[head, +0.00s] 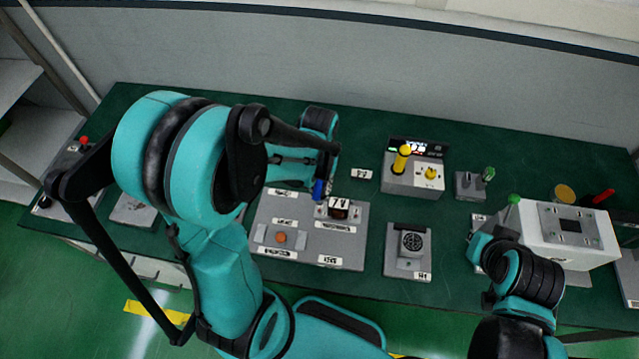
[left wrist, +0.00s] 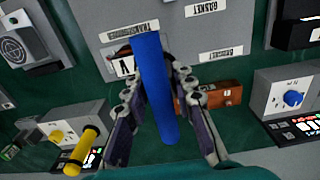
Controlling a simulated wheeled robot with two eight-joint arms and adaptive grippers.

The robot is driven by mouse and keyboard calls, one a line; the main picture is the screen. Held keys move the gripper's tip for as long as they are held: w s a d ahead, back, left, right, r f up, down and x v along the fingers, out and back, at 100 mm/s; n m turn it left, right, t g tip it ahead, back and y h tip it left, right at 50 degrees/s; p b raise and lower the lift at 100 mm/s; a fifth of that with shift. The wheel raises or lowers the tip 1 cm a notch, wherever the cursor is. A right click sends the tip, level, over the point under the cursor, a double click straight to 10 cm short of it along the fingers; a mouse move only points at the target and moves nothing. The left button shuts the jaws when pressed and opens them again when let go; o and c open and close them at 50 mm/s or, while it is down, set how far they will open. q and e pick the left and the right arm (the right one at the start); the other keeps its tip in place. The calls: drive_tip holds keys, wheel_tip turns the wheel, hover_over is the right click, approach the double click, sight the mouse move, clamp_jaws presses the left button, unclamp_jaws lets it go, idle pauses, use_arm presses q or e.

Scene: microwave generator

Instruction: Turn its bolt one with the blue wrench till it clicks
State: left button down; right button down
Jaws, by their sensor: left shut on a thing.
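The blue wrench (head: 318,189) is held by my left gripper (head: 322,172) over the upper part of the grey labelled panel (head: 350,248). In the left wrist view the blue wrench (left wrist: 156,90) runs lengthwise between the two fingers of my left gripper (left wrist: 157,85), which is shut on it. Its far end is at the panel by the "TRANSFORMER" label (left wrist: 133,32). A dark round part (head: 338,208) sits beside the wrench. I cannot make out the bolt or whether the wrench is seated on it. My right arm shows at lower right; its fingers are hidden.
Right of the panel stand a grey box with yellow knobs (head: 414,181) and a fan plate (head: 408,262). A white box (head: 566,236) is beside my right arm. An orange round part (head: 281,237) is low on the panel. Green table shows between the fixtures.

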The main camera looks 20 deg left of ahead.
use_arm(q)
drive_tip(key=shift+f+b, duration=2.3)
drive_tip(key=shift+f, duration=0.3)
drive_tip(key=shift+f+b, duration=0.55)
drive_tip(key=shift+b, duration=0.05)
drive_tip(key=m, duration=0.4)
drive_tip(key=shift+r+m+b, duration=0.1)
drive_tip(key=shift+m+b, duration=0.25)
drive_tip(key=shift+m, duration=0.05)
drive_tip(key=m, duration=0.3)
drive_tip(key=shift+b, duration=0.3)
drive_tip(key=shift+m, duration=0.8)
